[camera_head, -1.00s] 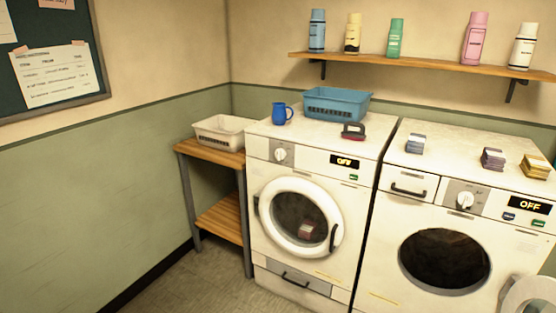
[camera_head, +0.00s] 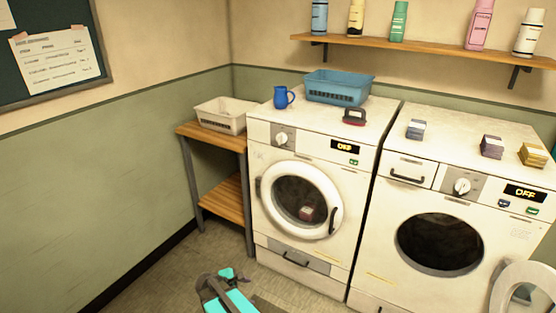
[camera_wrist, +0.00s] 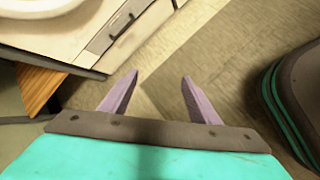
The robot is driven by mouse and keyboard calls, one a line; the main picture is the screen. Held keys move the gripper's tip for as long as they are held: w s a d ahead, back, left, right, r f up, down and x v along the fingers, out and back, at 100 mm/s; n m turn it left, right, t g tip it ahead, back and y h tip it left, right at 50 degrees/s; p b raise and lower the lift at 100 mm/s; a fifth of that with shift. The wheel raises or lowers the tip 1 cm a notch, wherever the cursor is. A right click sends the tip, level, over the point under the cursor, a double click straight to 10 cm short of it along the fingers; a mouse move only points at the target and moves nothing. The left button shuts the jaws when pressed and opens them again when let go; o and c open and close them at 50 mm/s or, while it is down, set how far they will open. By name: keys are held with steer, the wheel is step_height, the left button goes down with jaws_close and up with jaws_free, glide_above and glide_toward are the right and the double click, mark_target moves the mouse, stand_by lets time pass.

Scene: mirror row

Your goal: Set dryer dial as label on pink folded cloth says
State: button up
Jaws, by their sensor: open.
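The left machine (camera_head: 262,211), which looks like the dryer, has a white dial (camera_head: 281,139), a lit display reading "OFF" (camera_head: 344,146) and a shut round door (camera_head: 257,190). A small pinkish-red folded cloth (camera_head: 307,213) shows through its window; any label on it is too small to read. The dial's markings are also too small to read. My gripper (camera_wrist: 160,76) is open and empty, pointing down over the floor in the wrist view. In the head view its teal body (camera_head: 236,300) is low in front of the left machine, well apart from the dial.
The right machine (camera_head: 375,232) has a dial (camera_head: 462,187), an "OFF" display and an open door (camera_head: 520,290). Folded cloths in blue-grey (camera_head: 416,130), purple (camera_head: 491,147) and yellow (camera_head: 533,155) lie on it. A wooden stand (camera_head: 222,194) is at left. Floor in front is clear.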

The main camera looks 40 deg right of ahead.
steer(key=w+d+r+n+t+h+p, duration=0.1)
steer(key=w+d+r+n+h, duration=0.1)
steer(key=w+d+r, duration=0.3)
steer(key=w+d+r+n+t+h, duration=0.1)
steer(key=w+d+r+n, duration=0.15)
steer(key=d+r, duration=0.4)
steer(key=n+t+h+p, duration=0.35)
steer(key=n+h, duration=0.25)
steer(key=n, duration=0.3)
glide_toward(281, 140)
steer(key=v, duration=0.6)
steer(key=shift+w+d+f, duration=0.1)
steer(key=shift+f, duration=0.25)
steer(key=shift+r+p+x, duration=0.15)
steer(key=shift+p+x, duration=0.65)
steer(key=shift+x, duration=2.65)
steer(key=shift+r+p+x, duration=0.1)
steer(key=shift+p+x, duration=0.65)
steer(key=shift+x, duration=2.7)
